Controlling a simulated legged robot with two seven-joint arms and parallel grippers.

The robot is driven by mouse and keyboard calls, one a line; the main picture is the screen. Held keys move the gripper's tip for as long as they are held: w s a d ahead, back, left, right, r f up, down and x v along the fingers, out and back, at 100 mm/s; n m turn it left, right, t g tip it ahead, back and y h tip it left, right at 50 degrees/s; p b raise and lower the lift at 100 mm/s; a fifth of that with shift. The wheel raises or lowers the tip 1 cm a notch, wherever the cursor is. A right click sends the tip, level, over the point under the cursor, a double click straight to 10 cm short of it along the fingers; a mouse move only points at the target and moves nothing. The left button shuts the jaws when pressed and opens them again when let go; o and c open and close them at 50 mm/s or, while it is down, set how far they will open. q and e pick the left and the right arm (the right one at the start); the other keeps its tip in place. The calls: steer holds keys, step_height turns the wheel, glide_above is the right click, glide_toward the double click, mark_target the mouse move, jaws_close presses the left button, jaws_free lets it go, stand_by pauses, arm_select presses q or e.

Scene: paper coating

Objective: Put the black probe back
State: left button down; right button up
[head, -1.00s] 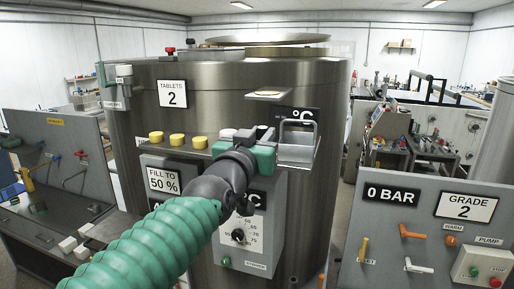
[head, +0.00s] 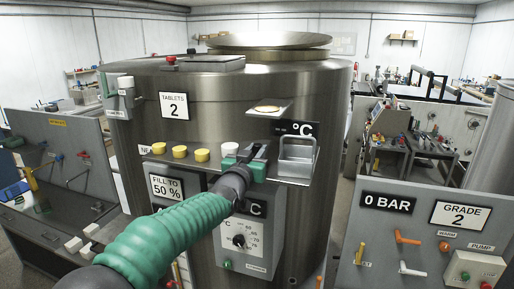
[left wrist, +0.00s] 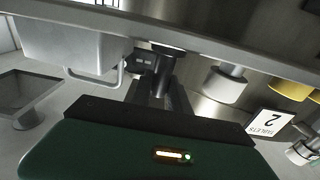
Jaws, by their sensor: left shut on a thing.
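My left gripper (head: 258,156) is at the tank's front shelf, just left of the metal basket and below the °C sign. In the left wrist view its dark fingers (left wrist: 165,95) are shut on a small dark thing, which looks like the black probe (left wrist: 162,62). The probe is mostly hidden by the fingers, and I cannot tell whether it touches the shelf. My right gripper is not in view.
The shelf carries the metal basket (head: 298,154), a white knob (head: 230,148) and yellow knobs (head: 180,152) left of the gripper. A dial box (head: 242,240) hangs below. A grey panel with valves (head: 425,240) stands at the right.

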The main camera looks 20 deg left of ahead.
mark_target(255, 153)
arm_select(q)
steer(key=c, duration=1.2)
jaws_free()
steer(key=shift+c, duration=0.2)
steer(key=shift+a, duration=0.1)
steer(key=s+b, duration=0.2)
steer(key=s+f+b, duration=0.1)
steer(key=s+b, duration=0.1)
steer(key=s, duration=0.1)
steer(key=shift+s+a, duration=0.15)
steer(key=shift+s, duration=0.1)
steer(key=s+b, duration=0.2)
steer(key=s, duration=0.5)
steer(key=s+f+g, duration=0.4)
steer(key=f, duration=0.9)
steer(key=s+f+g, duration=0.4)
steer(key=f, duration=0.9)
steer(key=s+d+f+g, duration=0.2)
steer(key=s+f+g, duration=0.6)
steer(key=s+f, duration=0.9)
steer(key=s, duration=0.3)
steer(key=shift+s+d, duration=0.3)
steer(key=shift+s, duration=0.05)
